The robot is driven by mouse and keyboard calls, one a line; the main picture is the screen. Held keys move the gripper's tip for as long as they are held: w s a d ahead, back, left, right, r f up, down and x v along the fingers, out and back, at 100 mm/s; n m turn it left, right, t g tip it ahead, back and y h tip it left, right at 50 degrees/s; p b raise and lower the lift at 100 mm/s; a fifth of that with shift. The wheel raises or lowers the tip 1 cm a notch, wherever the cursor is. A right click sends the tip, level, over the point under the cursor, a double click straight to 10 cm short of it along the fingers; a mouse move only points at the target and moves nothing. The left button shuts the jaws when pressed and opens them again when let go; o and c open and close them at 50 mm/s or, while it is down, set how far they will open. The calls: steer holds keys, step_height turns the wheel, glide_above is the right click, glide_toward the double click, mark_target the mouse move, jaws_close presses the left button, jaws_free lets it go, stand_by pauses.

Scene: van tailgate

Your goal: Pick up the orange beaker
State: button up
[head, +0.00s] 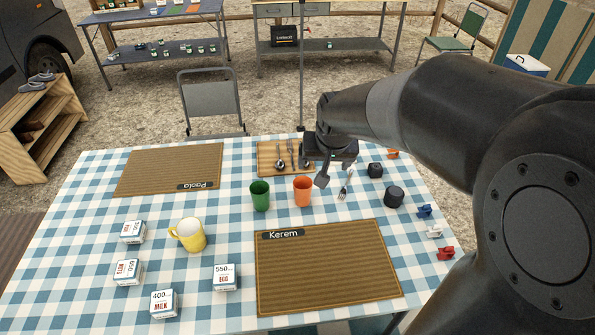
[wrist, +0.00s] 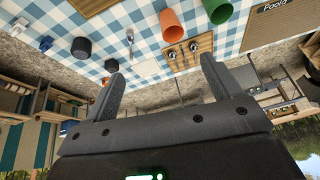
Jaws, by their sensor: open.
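The orange beaker (head: 303,191) stands upright on the checked tablecloth, just right of a green beaker (head: 260,195). In the wrist view the orange beaker (wrist: 171,25) is at the top centre, with the green beaker (wrist: 217,11) to its right. My gripper (head: 322,177) is over the table, behind and to the right of the orange beaker in the head view. In the wrist view my gripper (wrist: 160,78) has its two fingers spread wide with nothing between them. The orange beaker lies beyond the fingertips, apart from them.
Behind the beakers is a wooden board (head: 266,158) with spoons. A fork (head: 346,184) and dark cups (head: 394,196) lie to the right. A yellow mug (head: 189,235) and several small boxes (head: 225,277) are front left. The Kerem mat (head: 328,280) is bare.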

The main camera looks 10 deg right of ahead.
steer(key=h, duration=0.1)
glide_toward(303, 185)
steer(key=shift+m, duration=0.3)
steer(key=shift+s+x, duration=0.2)
steer(key=shift+x, duration=1.6)
steer(key=shift+s+x, duration=0.2)
steer(key=shift+x, duration=1.6)
steer(key=shift+a+f, duration=0.1)
steer(key=shift+f, duration=0.1)
steer(key=shift+c, duration=0.5)
steer(key=c, duration=0.9)
